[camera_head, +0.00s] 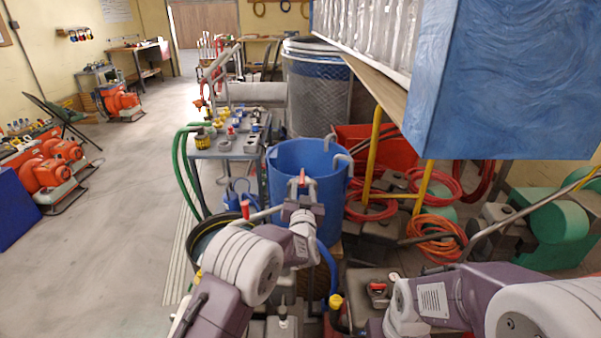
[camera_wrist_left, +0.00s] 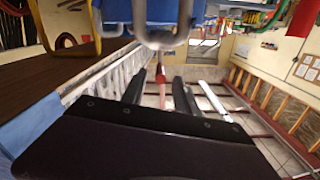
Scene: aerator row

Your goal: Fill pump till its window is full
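My left gripper (camera_head: 302,188) is in front of the blue barrel (camera_head: 290,160) in the head view. Its two dark fingers (camera_wrist_left: 162,92) stand apart in the left wrist view. A slim red piece (camera_wrist_left: 161,76) shows between them with gaps at both sides; I cannot tell whether it lies within their grip or beyond. A pale lever with a red end (camera_head: 245,209) sticks out left of the gripper. I cannot make out the pump's body or its window; my left arm covers much of that area. My right arm comes in at the lower right, its gripper out of sight.
A grey cart (camera_head: 227,150) with small parts stands left of the barrel. A large blue block (camera_head: 510,80) hangs over the upper right. Yellow posts (camera_head: 373,150), coiled hoses (camera_head: 437,240) and green machines (camera_head: 550,220) crowd the right. The floor (camera_head: 135,200) at left is mostly clear.

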